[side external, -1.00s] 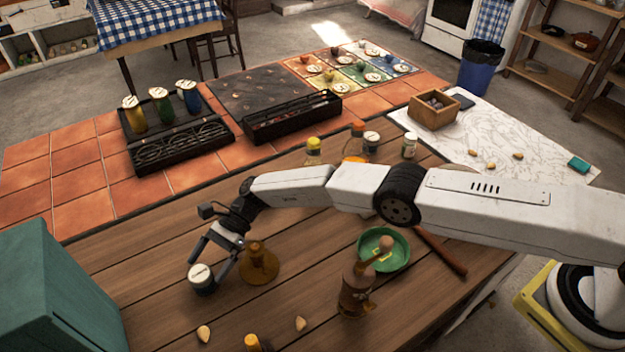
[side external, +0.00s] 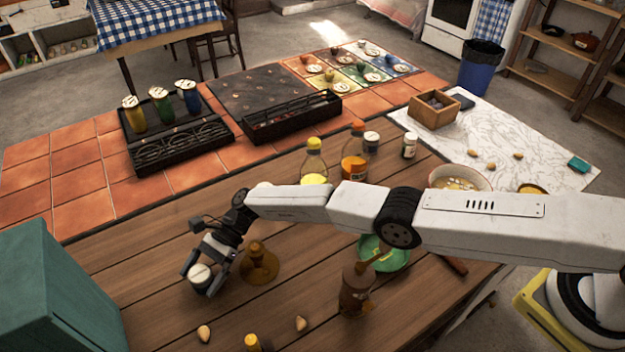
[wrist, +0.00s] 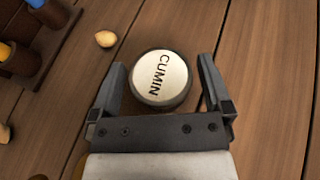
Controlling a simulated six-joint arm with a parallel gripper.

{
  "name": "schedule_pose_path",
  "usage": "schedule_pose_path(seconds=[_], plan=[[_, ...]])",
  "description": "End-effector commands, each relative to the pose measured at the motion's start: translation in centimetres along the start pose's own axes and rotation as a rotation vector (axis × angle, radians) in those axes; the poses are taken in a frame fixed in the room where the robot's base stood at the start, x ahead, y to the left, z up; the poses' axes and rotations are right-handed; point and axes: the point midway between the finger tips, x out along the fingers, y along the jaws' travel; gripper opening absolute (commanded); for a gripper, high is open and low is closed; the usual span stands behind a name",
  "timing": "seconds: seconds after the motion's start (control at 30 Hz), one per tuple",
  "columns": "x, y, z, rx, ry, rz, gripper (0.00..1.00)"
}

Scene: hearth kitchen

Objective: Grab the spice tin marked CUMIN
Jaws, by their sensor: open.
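The spice tin (wrist: 160,78) marked CUMIN stands upright on the wooden table, its pale lid up and the black lettering readable in the wrist view. In the side view the tin (side external: 200,278) is dark with a pale lid, near the table's front left. My gripper (wrist: 161,80) is open, with one finger on each side of the tin and gaps showing between the fingers and the lid. In the side view my gripper (side external: 204,266) is low at the tin and partly hides it.
A brown wooden piece with a round base (side external: 258,264) stands just right of my gripper. A teal box (side external: 50,290) is to the left. A brown grinder (side external: 355,292) and a green bowl (side external: 385,255) are farther right. Garlic-like pieces (side external: 204,333) lie in front.

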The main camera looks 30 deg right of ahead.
Motion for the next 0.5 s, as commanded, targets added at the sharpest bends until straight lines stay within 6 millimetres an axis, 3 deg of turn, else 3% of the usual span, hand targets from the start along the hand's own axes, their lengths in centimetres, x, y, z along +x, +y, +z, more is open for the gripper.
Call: schedule_pose_path(seconds=[0.07,0.3,0.4,0.5], plan=[[-0.01,0.00,0.00,0.000,0.000,0.000,1.00],[-0.02,0.00,-0.01,0.000,0.000,0.000,0.24],[-0.03,-0.02,0.02,0.000,0.000,0.000,0.00],[-0.03,-0.01,0.02,0.000,0.000,0.000,0.00]])
